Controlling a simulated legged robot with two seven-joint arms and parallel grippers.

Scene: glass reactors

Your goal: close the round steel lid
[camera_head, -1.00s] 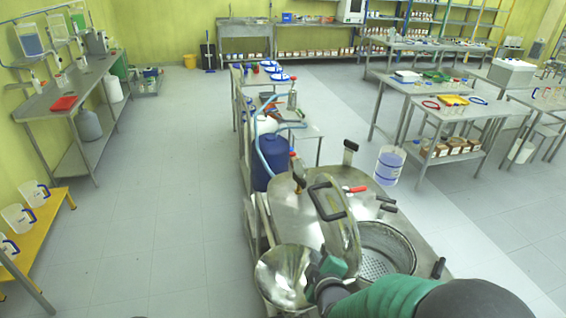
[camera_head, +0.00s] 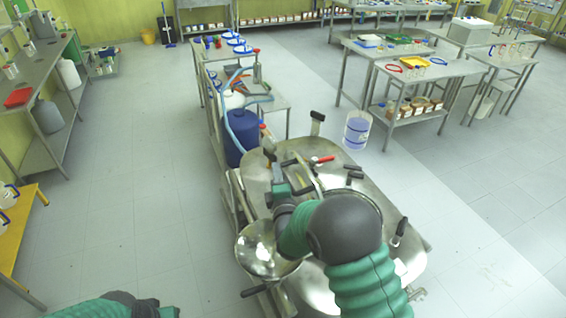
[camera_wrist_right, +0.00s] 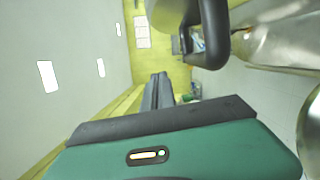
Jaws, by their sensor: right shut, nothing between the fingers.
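The round steel lid (camera_head: 308,178) shows only as a narrow tilted strip in the head view, mostly hidden behind my right arm. In the wrist view a black loop handle (camera_wrist_right: 212,38) and curved bright steel (camera_wrist_right: 285,35) stand at the upper right. My right gripper (camera_head: 275,165) is shut and empty, at the left of the lid, above the steel vessel top (camera_head: 258,172). Its fingers (camera_wrist_right: 158,90) point away from the handle; I see no grasp. My left gripper (camera_head: 168,311) is at the bottom edge, partly cut off.
A steel funnel (camera_head: 262,252) sits at the vessel's front left. Black clamps (camera_head: 354,170), a red-handled valve (camera_head: 322,159) and upright fittings rise from the top. A blue drum (camera_head: 240,135) stands behind left. The floor at left is clear.

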